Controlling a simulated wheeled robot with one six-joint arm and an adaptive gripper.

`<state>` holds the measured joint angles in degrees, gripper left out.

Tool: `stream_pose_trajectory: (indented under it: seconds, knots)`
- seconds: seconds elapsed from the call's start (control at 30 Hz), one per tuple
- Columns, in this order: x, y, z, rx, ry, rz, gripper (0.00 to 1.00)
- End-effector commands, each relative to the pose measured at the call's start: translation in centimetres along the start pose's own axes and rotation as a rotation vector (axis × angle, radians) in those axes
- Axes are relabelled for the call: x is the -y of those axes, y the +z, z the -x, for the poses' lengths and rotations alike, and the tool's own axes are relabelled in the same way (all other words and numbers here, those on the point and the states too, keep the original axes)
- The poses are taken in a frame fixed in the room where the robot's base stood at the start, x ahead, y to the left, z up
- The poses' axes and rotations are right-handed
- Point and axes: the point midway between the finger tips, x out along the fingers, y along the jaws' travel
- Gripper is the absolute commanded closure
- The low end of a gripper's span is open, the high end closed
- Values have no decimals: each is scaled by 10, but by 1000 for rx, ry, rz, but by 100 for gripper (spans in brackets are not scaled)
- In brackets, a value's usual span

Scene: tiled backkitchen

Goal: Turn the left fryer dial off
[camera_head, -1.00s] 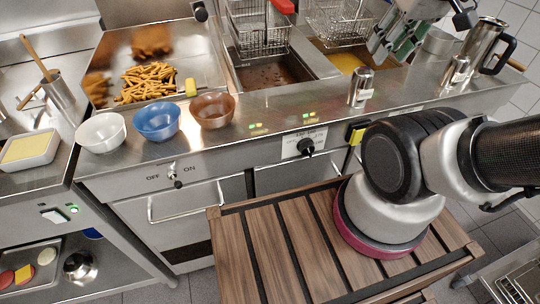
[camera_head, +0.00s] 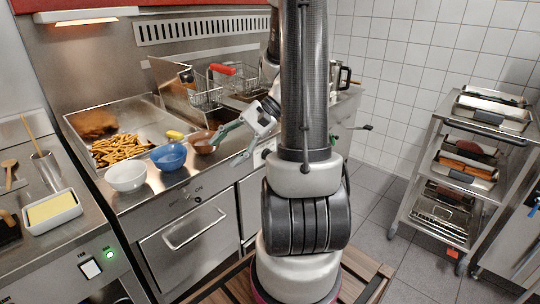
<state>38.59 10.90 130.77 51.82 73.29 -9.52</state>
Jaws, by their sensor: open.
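The fryer (camera_head: 235,103) stands at the back, with a raised basket in its left basin. My arm hides much of its front. Part of a white label plate (camera_head: 268,148) shows beside my arm on the front panel; I cannot make out the fryer dial or its setting there. A small dark dial (camera_head: 197,199) with an OFF marking sits lower left, on the panel below the bowls. My gripper (camera_head: 227,148) is open and empty, in front of the counter edge just right of the brown bowl (camera_head: 203,142). One teal finger pad shows.
A white bowl (camera_head: 126,176) and a blue bowl (camera_head: 169,157) stand along the counter edge. Fries (camera_head: 118,149) lie in the tray behind. A wheeled rack (camera_head: 440,190) with trays stands at right. Tiled floor between is clear.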

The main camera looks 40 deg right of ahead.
Motion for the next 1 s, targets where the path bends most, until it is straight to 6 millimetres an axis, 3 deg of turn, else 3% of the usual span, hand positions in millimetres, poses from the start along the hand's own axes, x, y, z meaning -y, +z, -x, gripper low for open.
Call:
stream_pose_trajectory:
  seconds: [0.13, 0.23, 0.4, 0.5, 0.6, 0.73, 1.0]
  knots:
    - [2, -76, 10, 28, -336, -266, 42]
    - [-8, -133, 27, 15, -580, -418, 42]
    - [-53, -222, 62, -52, -958, -621, 42]
    - [-84, -258, 78, -100, -1118, -699, 42]
    - [-108, -281, 88, -138, -1224, -747, 42]
    - [-120, -295, 92, -164, -1284, -773, 42]
    - [-88, -317, 80, -165, -1288, -773, 42]
